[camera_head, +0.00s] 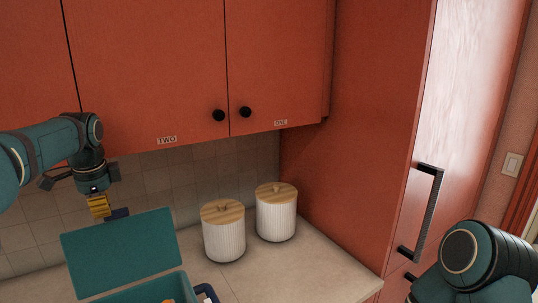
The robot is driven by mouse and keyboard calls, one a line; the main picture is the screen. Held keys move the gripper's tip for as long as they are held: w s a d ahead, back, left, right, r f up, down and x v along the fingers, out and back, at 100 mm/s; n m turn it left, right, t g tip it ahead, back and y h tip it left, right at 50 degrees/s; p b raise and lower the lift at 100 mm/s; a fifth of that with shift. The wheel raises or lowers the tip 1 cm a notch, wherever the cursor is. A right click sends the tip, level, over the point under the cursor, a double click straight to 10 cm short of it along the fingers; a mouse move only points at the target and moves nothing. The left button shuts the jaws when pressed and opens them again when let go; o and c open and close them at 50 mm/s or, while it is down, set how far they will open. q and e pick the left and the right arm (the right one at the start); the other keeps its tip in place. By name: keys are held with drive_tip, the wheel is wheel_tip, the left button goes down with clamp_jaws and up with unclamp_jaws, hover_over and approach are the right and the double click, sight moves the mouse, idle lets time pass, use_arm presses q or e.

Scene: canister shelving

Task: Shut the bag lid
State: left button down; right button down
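The teal bag (150,291) stands on the counter at the bottom left, cut off by the picture's lower edge. Its flat teal lid (118,250) is open and tilted up at the back. A little of the contents shows inside, in an orange-yellow colour. My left gripper (106,212) hangs just above and behind the lid's top edge. Its yellow and dark parts show, but not whether the fingers are apart or whether it touches the lid. My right arm shows at the lower right. Its gripper is out of view.
Two white ribbed canisters with wooden lids, a left one (224,240) and a right one (276,220), stand right of the bag. Red upper cabinets (150,70) hang above, labelled TWO and ONE. The counter (310,265) is clear at the front right. A tall red cabinet (350,150) bounds it.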

use_arm(q)
drive_tip(key=shift+s+d+r, duration=0.2)
drive_tip(key=shift+s+d, duration=0.05)
drive_tip(key=shift+s, duration=0.2)
idle(0.4)
drive_tip(key=s+d+r+b, duration=0.1)
drive_tip(key=s+d+b, duration=0.2)
drive_tip(key=s, duration=0.3)
drive_tip(key=shift+d, duration=0.45)
idle(0.4)
drive_tip(key=shift+s, duration=0.1)
drive_tip(key=shift+s, duration=0.1)
drive_tip(key=s+d+f+b, duration=0.1)
drive_tip(key=s+d+b, duration=0.2)
drive_tip(key=s, duration=0.3)
drive_tip(key=shift+d+f+b, duration=0.4)
idle(0.7)
